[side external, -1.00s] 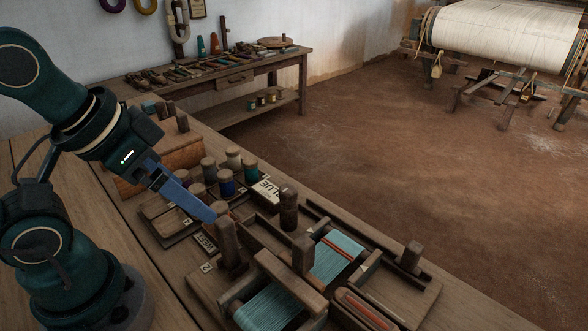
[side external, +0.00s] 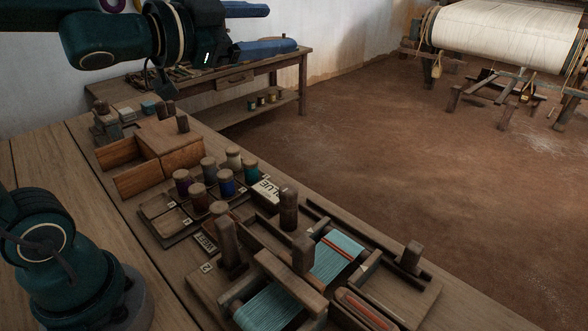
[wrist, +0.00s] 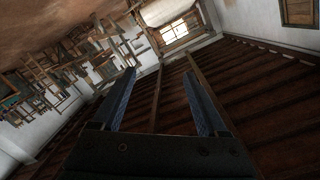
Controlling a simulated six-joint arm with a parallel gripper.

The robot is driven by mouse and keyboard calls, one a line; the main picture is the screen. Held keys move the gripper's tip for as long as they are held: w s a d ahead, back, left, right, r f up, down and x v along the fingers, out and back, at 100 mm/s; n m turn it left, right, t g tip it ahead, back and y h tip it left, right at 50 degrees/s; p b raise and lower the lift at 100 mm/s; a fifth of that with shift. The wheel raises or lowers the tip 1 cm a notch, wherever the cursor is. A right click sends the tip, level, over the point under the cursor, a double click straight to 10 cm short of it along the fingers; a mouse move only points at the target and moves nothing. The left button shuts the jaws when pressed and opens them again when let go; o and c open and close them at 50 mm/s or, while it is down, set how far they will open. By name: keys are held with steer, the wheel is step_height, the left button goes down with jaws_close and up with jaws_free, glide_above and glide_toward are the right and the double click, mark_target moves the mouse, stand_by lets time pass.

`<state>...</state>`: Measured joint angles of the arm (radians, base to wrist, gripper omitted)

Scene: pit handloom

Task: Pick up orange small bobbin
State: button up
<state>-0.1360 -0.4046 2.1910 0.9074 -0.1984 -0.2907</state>
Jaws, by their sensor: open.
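Several small thread bobbins stand in a cluster beside the wooden tray. In the wrist view my gripper (wrist: 159,74) is open and empty, facing the ceiling and wall.
A wooden box (side external: 140,184) stands left of the bobbins. A small loom frame with teal warp (side external: 336,258) and upright posts (side external: 289,210) fills the front right of the bench. A back table (side external: 290,62) stands behind.

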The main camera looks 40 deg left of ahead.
steer(key=w+d+f+m+g+h, duration=0.1)
steer(key=w+d+f+m+h, duration=0.15)
steer(key=m+h, duration=0.3)
steer(key=m+g+h, duration=0.5)
steer(key=m+g, duration=0.1)
steer(key=g, duration=0.5)
glide_above(214, 204)
steer(key=w+d, duration=0.3)
steer(key=w, duration=0.3)
step_height(214, 204, down, 16)
steer(key=s+a+f+g, duration=0.1)
steer(key=s+a+f, duration=0.1)
steer(key=s+a+f+n+g, duration=0.1)
steer(key=s+f, duration=0.1)
steer(key=f, duration=0.1)
steer(key=s+a+f+n+g+h, duration=0.1)
steer(key=s+a+f, duration=0.1)
steer(key=shift+a+f, duration=0.35)
steer(key=shift+s+a+f+n, duration=0.1)
steer(key=shift+s+f+n, duration=0.15)
steer(key=shift+f, duration=0.05)
steer(key=shift+f+h, duration=0.15)
steer(key=shift+h, duration=0.1)
steer(key=shift+x, duration=2.35)
jaws_close()
